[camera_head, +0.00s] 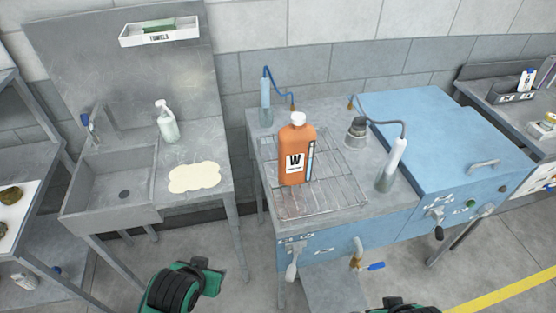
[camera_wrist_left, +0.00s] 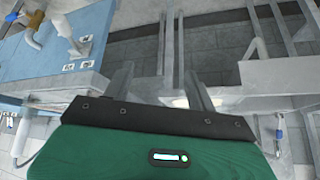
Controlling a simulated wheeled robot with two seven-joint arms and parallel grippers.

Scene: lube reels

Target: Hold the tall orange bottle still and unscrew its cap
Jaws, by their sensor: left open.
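The tall orange bottle (camera_head: 293,152) stands upright on a wire rack (camera_head: 322,195) on the grey worktop. It has a white cap (camera_head: 298,118) on top and a label with a black W facing me. My left gripper (camera_head: 206,274), green and black, is low in front of the benches, left of the bottle and well apart from it. It is open and empty. Its green housing fills the bottom of the left wrist view (camera_wrist_left: 160,150); the bottle does not show there. Only a green and black bit of my right arm shows at the bottom edge; its fingers are hidden.
A metal sink (camera_head: 115,185) with a spray bottle (camera_head: 166,122) and a cream cloth (camera_head: 195,177) stands left. A blue cabinet (camera_head: 440,140) is right.

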